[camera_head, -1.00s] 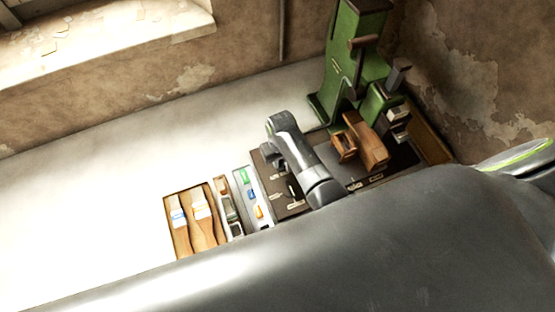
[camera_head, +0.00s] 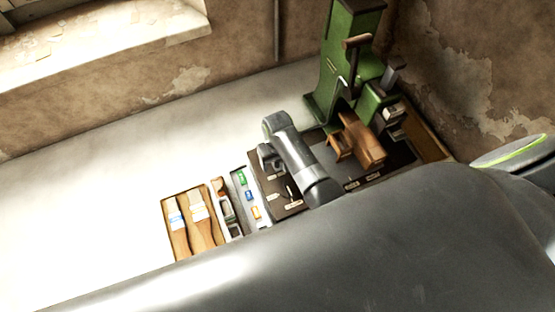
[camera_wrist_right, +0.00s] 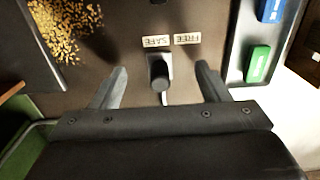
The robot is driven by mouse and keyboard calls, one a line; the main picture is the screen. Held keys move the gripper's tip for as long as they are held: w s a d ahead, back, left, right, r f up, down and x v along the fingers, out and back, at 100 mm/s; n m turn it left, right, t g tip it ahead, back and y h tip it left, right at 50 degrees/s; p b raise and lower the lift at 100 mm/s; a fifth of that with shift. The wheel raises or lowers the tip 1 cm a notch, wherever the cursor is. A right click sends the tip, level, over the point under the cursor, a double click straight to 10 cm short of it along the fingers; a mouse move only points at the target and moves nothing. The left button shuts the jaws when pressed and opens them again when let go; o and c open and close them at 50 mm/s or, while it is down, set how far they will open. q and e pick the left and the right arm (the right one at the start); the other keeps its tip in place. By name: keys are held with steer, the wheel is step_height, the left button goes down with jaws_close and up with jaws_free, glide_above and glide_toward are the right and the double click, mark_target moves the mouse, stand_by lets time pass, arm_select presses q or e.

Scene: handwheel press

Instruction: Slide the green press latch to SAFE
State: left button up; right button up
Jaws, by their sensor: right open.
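The green press (camera_head: 338,70) stands at the back right of the bench. In the right wrist view a dark knob (camera_wrist_right: 158,72) stands up from the dark plate, beside the SAFE label (camera_wrist_right: 157,41) and the FREE label (camera_wrist_right: 187,39), both upside down. I take this knob for the latch; no green shows on it. My right gripper (camera_wrist_right: 161,69) is open, with one finger on each side of the knob and visible gaps. In the head view my right gripper (camera_head: 268,158) is over the plate's left part, its fingertips unclear. My left gripper is not in view.
A brown wooden piece (camera_head: 362,142) stands before the press. Left of the plate are a pale tray (camera_head: 250,178) with small coloured pieces and a wooden tray (camera_head: 186,192) with brushes. The bench further left (camera_head: 90,185) is clear. Golden flakes (camera_wrist_right: 66,25) lie near the plate.

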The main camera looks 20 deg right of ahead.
step_height(320, 180, up, 3)
steer(key=shift+f+p, duration=0.1)
steer(key=shift+p, duration=0.7)
steer(key=shift+r, duration=2.5)
